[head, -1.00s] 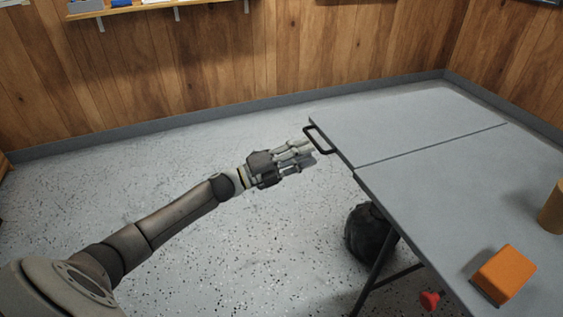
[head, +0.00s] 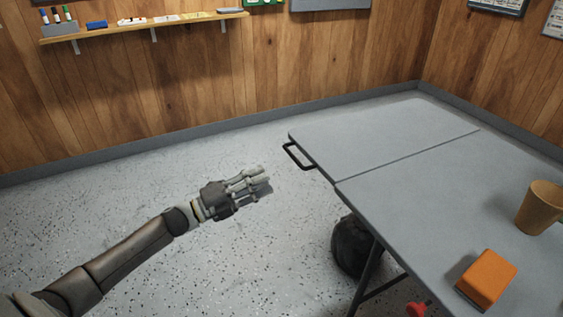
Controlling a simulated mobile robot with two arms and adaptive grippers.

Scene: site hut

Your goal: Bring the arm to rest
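My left gripper (head: 265,179) reaches in from the left on my dark arm. It is over the open floor, left of the table (head: 385,143) and apart from it. Its fingers look spread and point toward the right, with nothing between them. My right gripper is not in view.
The grey folding table has a black handle (head: 297,156) on its near-left edge. An orange block (head: 487,278) and a tan cup (head: 541,207) stand on it. A dark bag (head: 352,246) and a red object (head: 416,309) are below. A wall shelf (head: 146,27) holds markers. The left floor is clear.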

